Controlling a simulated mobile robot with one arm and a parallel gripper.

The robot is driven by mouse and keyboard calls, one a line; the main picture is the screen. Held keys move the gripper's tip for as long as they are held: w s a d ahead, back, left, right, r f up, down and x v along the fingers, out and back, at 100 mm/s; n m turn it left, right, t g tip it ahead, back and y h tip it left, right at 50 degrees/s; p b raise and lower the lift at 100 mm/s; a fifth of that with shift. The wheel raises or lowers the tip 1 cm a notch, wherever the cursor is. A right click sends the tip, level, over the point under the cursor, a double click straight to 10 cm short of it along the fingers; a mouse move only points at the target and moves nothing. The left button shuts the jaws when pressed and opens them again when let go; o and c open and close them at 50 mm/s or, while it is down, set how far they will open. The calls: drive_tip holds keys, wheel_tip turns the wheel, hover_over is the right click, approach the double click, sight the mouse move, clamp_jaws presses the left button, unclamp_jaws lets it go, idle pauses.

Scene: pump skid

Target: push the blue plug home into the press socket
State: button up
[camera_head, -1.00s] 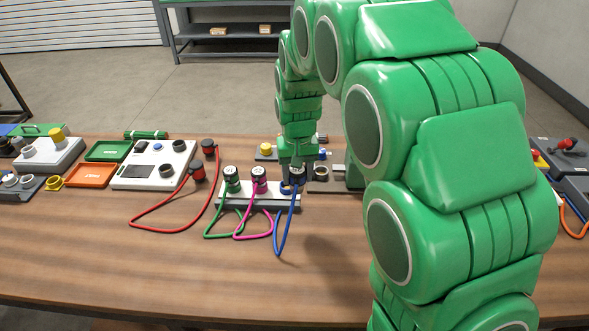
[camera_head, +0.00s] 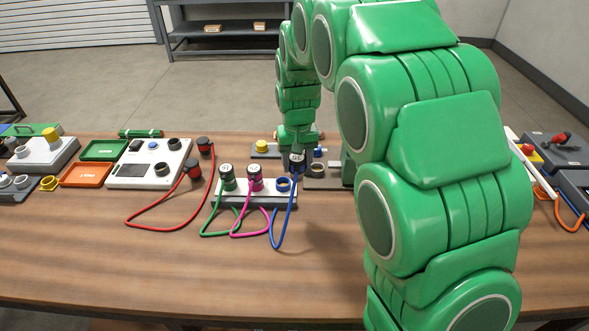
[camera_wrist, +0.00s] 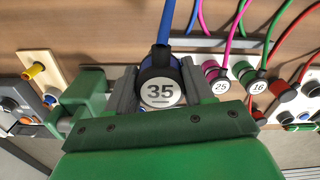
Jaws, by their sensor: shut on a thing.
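The blue plug (camera_head: 297,163), with a dark body, a white cap marked 35 and a blue cable, is held between the fingers of my gripper (camera_head: 297,155). In the wrist view the plug (camera_wrist: 160,93) sits between the two grey fingers of my gripper (camera_wrist: 158,80). It is beside and behind the empty blue-ringed socket (camera_head: 284,184) on the white block. A dark round socket (camera_head: 317,170) on a grey plate stands just right of the plug; I cannot tell for sure that this is the press socket. The plug's lower end is hidden.
The white block (camera_head: 230,198) also carries a green plug (camera_head: 227,176) and a pink plug (camera_head: 255,178). Blue, pink and green cables loop in front. A white panel (camera_head: 150,170) with red-cabled plugs stands left. The front of the table is clear.

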drive_tip(key=w+d+f, duration=0.2)
drive_tip(key=w+d, duration=0.1)
drive_tip(key=w, duration=0.5)
drive_tip(key=w+d+f, duration=0.2)
drive_tip(key=w+d, duration=0.2)
drive_tip(key=w, duration=0.4)
drive_tip(key=shift+w+f, duration=0.15)
drive_tip(key=shift+f, duration=1.1)
drive_tip(key=shift+w+f, duration=0.1)
drive_tip(key=shift+f, duration=1.15)
drive_tip(key=shift+f, duration=1.7)
drive_tip(key=o, duration=1.2)
drive_tip(key=shift+o, duration=0.2)
wheel_tip(320, 180, up, 8)
